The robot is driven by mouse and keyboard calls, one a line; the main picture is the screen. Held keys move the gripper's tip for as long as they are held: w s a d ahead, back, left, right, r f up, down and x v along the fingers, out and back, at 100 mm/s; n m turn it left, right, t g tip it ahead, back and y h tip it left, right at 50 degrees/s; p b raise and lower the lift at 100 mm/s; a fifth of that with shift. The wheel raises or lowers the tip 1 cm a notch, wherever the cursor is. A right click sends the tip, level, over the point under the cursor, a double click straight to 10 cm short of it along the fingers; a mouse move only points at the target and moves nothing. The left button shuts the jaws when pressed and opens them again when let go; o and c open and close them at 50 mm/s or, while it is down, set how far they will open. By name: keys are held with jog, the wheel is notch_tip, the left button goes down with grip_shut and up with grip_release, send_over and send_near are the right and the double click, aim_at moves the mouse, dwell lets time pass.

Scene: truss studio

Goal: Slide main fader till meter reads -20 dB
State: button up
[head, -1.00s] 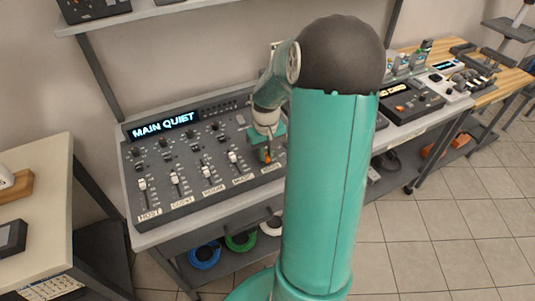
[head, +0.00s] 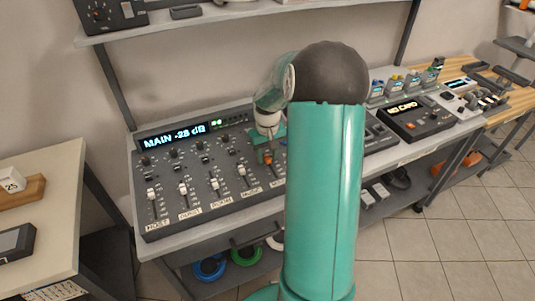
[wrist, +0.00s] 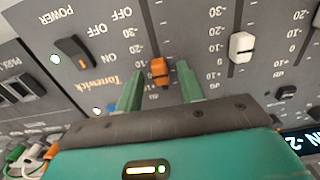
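The grey mixer (head: 205,165) stands on the bench, and its display (head: 174,136) reads "MAIN -28 dB". Small green meter lights (head: 216,123) glow beside the display. The orange main fader (wrist: 159,71) is in its slot in the wrist view, beside a printed dB scale. My gripper (wrist: 160,72) is open, with one finger on each side of the orange fader cap and a visible gap to each. In the head view my gripper (head: 267,156) is over the mixer's right end, where my arm hides part of the panel.
A white fader (wrist: 241,46) sits right of my gripper in the wrist view. A power switch (wrist: 73,52) is at left. Several white channel faders (head: 183,188) line the mixer's front. A device reading "NO CARD" (head: 412,115) stands farther right.

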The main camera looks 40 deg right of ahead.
aim_at(266, 158)
notch_tip(266, 158, up, 14)
dwell(0.6)
jog(key=shift+f, duration=0.1)
dwell(0.5)
jog(key=s+a+r+n+t+h, duration=0.1)
jog(key=s+a+r, duration=0.25)
jog(key=a, duration=0.55)
jog(key=s+a+r+n+t, duration=0.1)
jog(key=s+a+r, duration=0.1)
jog(key=a+r, duration=0.45)
jog(key=s+a+f+n+t+y, duration=0.1)
jog(key=s+a+f+t, duration=0.1)
jog(key=s+a, duration=1)
jog(key=shift+s+a+f+t, duration=0.15)
jog(key=shift+s+a+t, duration=0.05)
jog(key=shift+a+t, duration=0.65)
